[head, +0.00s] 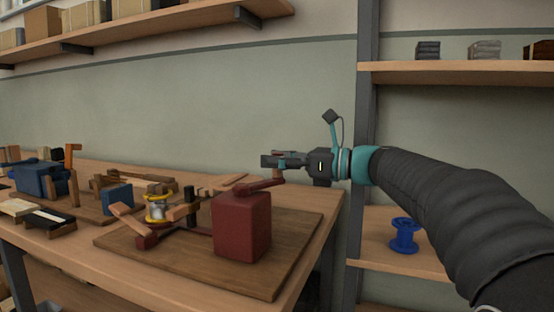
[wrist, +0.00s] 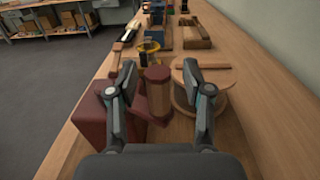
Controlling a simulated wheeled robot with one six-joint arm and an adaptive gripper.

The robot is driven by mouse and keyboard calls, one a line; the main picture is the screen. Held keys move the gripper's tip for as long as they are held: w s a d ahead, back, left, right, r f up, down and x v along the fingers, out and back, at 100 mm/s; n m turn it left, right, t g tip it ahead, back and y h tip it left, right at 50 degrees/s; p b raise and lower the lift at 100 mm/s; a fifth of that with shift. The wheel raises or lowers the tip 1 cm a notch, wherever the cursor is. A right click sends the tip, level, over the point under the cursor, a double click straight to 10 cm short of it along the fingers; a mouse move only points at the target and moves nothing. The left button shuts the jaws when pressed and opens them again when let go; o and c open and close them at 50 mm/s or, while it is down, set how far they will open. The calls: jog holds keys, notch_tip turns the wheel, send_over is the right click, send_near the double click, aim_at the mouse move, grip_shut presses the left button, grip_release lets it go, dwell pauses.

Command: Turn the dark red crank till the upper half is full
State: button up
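The dark red machine box (head: 241,226) stands on a brown board on the workbench. The dark red crank arm (head: 262,186) lies across its top, slanting up to the right. A wooden crank handle (wrist: 157,95) with a dark red cap stands upright on the arm's end. My gripper (head: 266,160) is just above the crank in the head view, pointing left. In the wrist view its fingers (wrist: 160,68) are spread apart, one on each side of the handle, with gaps visible. The box's side also shows in the wrist view (wrist: 95,130). I cannot make out any brush fill.
A wooden spool-like piece (wrist: 187,97) is close to the right finger. Blue machine parts (head: 40,178) are farther left. A shelf with a blue spool (head: 404,235) is at right.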

jog(key=v, duration=1.2)
jog(key=shift+c, duration=1.4)
jog(key=shift+t+h, duration=0.3)
jog(key=shift+t, duration=0.3)
jog(key=s, duration=0.1)
jog(key=s+d+r, duration=0.2)
jog(key=shift+s+b, duration=0.3)
grip_shut()
notch_tip(320, 180, down, 3)
jog(key=s+d+m+t+h, duration=0.1)
jog(key=s+m+t+h, duration=0.1)
jog(key=s+m+t, duration=0.1)
jog(key=x, duration=1.3)
jog(key=shift+w+a+r+b, duration=0.15)
jog(key=shift+w+r+b, duration=0.15)
jog(key=shift+b, duration=0.15)
